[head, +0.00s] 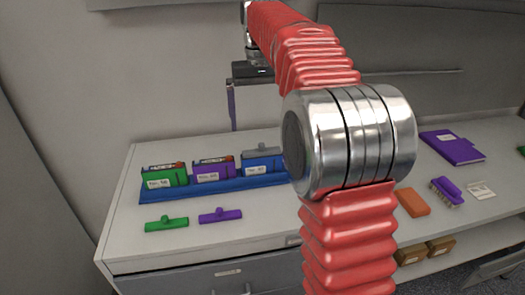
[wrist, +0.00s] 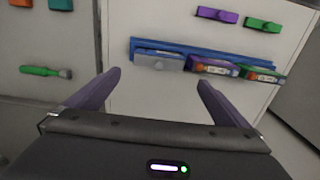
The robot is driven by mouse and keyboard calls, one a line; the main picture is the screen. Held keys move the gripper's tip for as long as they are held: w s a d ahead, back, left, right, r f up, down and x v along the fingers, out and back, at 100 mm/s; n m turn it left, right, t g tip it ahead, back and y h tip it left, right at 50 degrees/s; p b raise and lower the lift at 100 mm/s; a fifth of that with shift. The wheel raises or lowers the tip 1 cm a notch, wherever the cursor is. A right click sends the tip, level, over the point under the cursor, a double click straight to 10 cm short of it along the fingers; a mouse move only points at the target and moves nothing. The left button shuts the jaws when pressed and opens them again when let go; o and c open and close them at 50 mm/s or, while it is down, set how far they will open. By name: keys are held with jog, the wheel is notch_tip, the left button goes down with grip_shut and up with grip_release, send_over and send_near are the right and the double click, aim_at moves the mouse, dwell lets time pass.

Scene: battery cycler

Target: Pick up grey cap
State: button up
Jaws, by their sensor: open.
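The grey cap (head: 262,147) sits on top of the blue battery (head: 258,165), the rightmost of the batteries in the blue rack (head: 215,186). In the wrist view the cap (wrist: 160,62) is the grey piece at the left end of the row, beyond my fingertips. My gripper (wrist: 159,78) is open and empty, with its two purple fingers spread. In the head view it hangs above and behind the rack, apart from the cap. My arm hides the area right of the blue battery.
A green battery (head: 164,178) and a purple battery (head: 213,171) stand beside the blue one. A green cap (head: 167,223) and a purple cap (head: 220,215) lie in front.

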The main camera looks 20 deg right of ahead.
aim_at(262, 144)
jog(key=shift+f, duration=1.65)
jog(key=shift+f, duration=0.1)
jog(key=shift+s+d+f, duration=0.1)
jog(key=shift+s+f, duration=0.05)
jog(key=shift+f, duration=1.1)
jog(key=shift+s+f, duration=0.1)
jog(key=shift+f, duration=1.15)
jog(key=c, duration=0.9)
jog(key=shift+r, duration=0.1)
